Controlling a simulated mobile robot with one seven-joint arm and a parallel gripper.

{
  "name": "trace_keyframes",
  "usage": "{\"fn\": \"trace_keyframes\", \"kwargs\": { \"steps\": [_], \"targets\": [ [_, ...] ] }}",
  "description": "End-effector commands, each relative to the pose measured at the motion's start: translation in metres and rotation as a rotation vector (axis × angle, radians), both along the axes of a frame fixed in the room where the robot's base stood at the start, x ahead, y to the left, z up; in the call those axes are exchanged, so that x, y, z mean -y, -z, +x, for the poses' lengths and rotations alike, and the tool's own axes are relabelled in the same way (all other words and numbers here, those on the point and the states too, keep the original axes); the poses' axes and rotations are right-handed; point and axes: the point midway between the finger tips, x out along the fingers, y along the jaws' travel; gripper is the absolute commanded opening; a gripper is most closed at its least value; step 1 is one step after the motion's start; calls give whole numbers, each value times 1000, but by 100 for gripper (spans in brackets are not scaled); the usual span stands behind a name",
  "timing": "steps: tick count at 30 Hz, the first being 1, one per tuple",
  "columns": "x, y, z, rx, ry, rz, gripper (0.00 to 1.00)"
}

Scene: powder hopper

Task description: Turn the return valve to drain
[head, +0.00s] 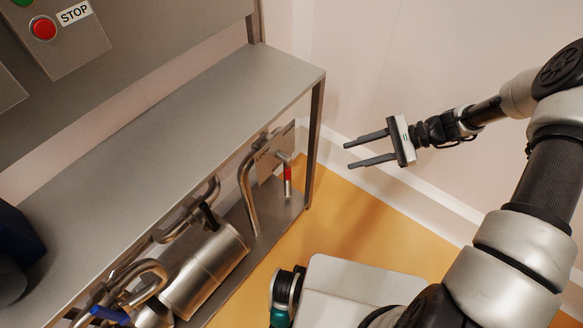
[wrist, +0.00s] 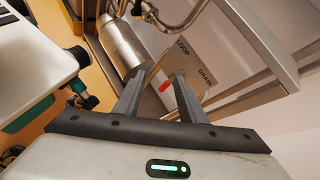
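The return valve has a red-gripped lever (head: 287,174) under the right end of the steel bench, hanging roughly straight down in the head view. The red grip also shows in the wrist view (wrist: 164,87), between my fingers. Behind it is a plate (wrist: 193,60) lettered LOOP and DRAIN; in the head view the plate (head: 268,160) is partly hidden by pipes. I cannot tell exactly which label the lever points to. My gripper (head: 349,154) is open and empty, to the right of the lever and apart from it. Its fingers point toward the bench.
The steel bench (head: 190,112) overhangs the valve, with a leg (head: 315,140) at its right end. A bent pipe (head: 246,190) and a steel cylinder (head: 205,268) stand left of the lever. A blue-handled valve (head: 110,315) is at lower left. Orange floor (head: 345,215) lies open to the right.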

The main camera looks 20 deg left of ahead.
Motion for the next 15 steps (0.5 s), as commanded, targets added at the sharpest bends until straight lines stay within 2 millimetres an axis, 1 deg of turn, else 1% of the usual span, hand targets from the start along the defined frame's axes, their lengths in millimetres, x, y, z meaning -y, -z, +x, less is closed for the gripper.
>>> {"fn": "trace_keyframes", "kwargs": {
  "steps": [1, 2, 3, 5, 6, 9, 10, 12, 15],
  "targets": [
    [-5, 46, 2, -66, 63, 73, 37],
    [-9, 64, 3, -98, 97, 111, 37],
    [-12, 87, 5, -142, 147, 163, 37],
    [-18, 117, 7, -201, 217, 236, 37],
    [-21, 137, 8, -237, 262, 280, 37],
    [-27, 176, 9, -316, 361, 375, 37],
    [-28, 185, 8, -335, 385, 398, 37],
    [-30, 202, 8, -369, 433, 442, 37],
    [-32, 217, 8, -398, 475, 480, 37]
  ]
}}
